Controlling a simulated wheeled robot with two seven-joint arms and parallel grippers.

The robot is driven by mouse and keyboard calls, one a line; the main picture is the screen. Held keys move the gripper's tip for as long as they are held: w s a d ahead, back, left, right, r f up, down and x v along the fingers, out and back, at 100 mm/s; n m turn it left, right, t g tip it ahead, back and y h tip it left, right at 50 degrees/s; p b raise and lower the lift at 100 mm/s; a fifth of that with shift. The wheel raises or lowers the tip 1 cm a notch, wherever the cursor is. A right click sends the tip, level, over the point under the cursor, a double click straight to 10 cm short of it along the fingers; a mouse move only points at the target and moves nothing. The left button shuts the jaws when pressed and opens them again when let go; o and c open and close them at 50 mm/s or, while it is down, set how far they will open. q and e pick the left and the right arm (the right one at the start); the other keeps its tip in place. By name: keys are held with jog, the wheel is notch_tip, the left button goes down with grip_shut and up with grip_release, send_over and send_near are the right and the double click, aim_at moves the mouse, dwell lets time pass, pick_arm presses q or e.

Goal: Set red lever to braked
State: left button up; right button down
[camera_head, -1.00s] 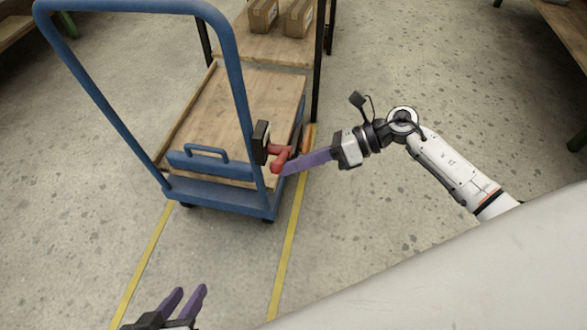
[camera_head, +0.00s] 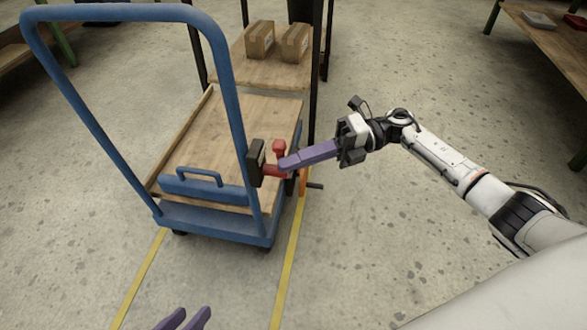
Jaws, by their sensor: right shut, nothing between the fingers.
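The red lever (camera_head: 279,147) is on a black box (camera_head: 256,163) fixed to the right upright of the blue cart's handle (camera_head: 233,110). Its knob end points up, and its red base extends right from the box. My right gripper (camera_head: 283,163) is shut and empty. Its purple fingers come in from the right, with the tips at the lever just below the knob; I cannot tell whether they touch it. My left gripper (camera_head: 187,319) is at the bottom edge, with only two spread purple fingertips showing, well away from the lever.
The cart has a wooden deck (camera_head: 225,135) and stands between yellow floor lines (camera_head: 287,265). Behind it a shelf holds two cardboard boxes (camera_head: 260,40) (camera_head: 295,42). A wooden table (camera_head: 548,35) is at the upper right. Floor on the right is open.

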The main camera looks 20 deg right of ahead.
pick_arm(q)
jog(key=shift+w+d+r, duration=0.1)
jog(key=shift+r, duration=0.1)
pick_arm(e)
jog(key=shift+w+d, duration=0.1)
jog(key=shift+w, duration=0.05)
jog(key=shift+r, duration=0.1)
